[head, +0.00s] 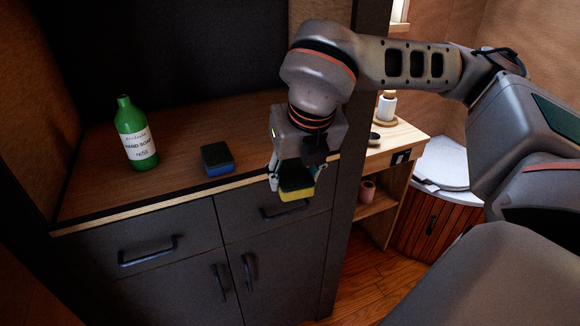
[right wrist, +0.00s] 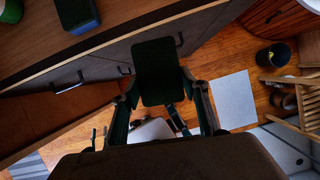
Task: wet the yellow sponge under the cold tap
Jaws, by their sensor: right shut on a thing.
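The yellow sponge (head: 297,194) has a dark scouring side on top. My right gripper (head: 293,180) is shut on it and holds it in the air, just in front of the counter's front edge. In the right wrist view, the sponge's dark face (right wrist: 160,72) sits between the two fingers of my right gripper (right wrist: 163,92), with floor beyond it. My left gripper is not in view.
A blue sponge with a dark top (head: 218,160) and a green hand soap bottle (head: 136,140) stand on the wooden counter (head: 95,190). Dark drawers and doors (head: 165,250) are below. A dark post (head: 345,225) stands at the right, with a wooden shelf (head: 405,138) beyond.

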